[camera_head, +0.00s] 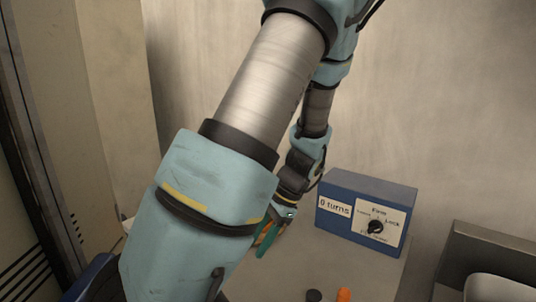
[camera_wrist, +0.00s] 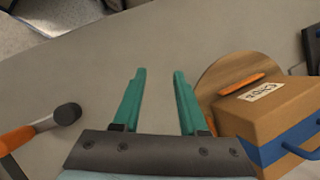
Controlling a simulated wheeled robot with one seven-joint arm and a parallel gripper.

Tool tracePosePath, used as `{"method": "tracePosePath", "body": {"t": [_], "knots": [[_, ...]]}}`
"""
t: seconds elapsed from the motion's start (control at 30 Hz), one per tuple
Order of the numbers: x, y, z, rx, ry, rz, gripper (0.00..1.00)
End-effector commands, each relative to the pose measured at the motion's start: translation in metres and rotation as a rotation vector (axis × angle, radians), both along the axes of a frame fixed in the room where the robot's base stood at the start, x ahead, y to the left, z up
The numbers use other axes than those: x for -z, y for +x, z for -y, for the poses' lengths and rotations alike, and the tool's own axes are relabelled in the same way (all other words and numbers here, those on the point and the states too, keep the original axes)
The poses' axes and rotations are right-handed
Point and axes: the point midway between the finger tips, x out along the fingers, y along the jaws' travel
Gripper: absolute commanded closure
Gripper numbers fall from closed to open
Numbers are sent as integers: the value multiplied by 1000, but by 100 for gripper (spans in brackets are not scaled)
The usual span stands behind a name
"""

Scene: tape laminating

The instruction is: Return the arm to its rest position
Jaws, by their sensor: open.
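My gripper (camera_wrist: 159,80) shows in the wrist view with two green fingers apart and nothing between them, over the grey tabletop (camera_wrist: 110,55). In the head view my gripper (camera_head: 266,238) is low behind my own arm, and only part of it shows. My arm reaches across the middle of the head view and hides much of the table.
A blue box (camera_head: 337,212) with a "0 turns" label and a black knob stands right of my gripper. In the wrist view a brown box (camera_wrist: 285,115) with a blue band is close at right by a round wooden piece (camera_wrist: 228,70). A black-headed, orange-handled tool (camera_wrist: 66,115) lies left.

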Motion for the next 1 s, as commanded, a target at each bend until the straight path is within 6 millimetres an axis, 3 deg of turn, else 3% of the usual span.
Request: {"method": "tracePosePath", "body": {"t": [0.2,0.5,0.7,1.0], "knots": [[-32,-13,-15,-372,-221,134,58],[-83,-20,-37,-806,-413,353,58],[-97,-22,-45,-933,-456,429,58],[-98,-22,-46,-949,-460,439,58]]}}
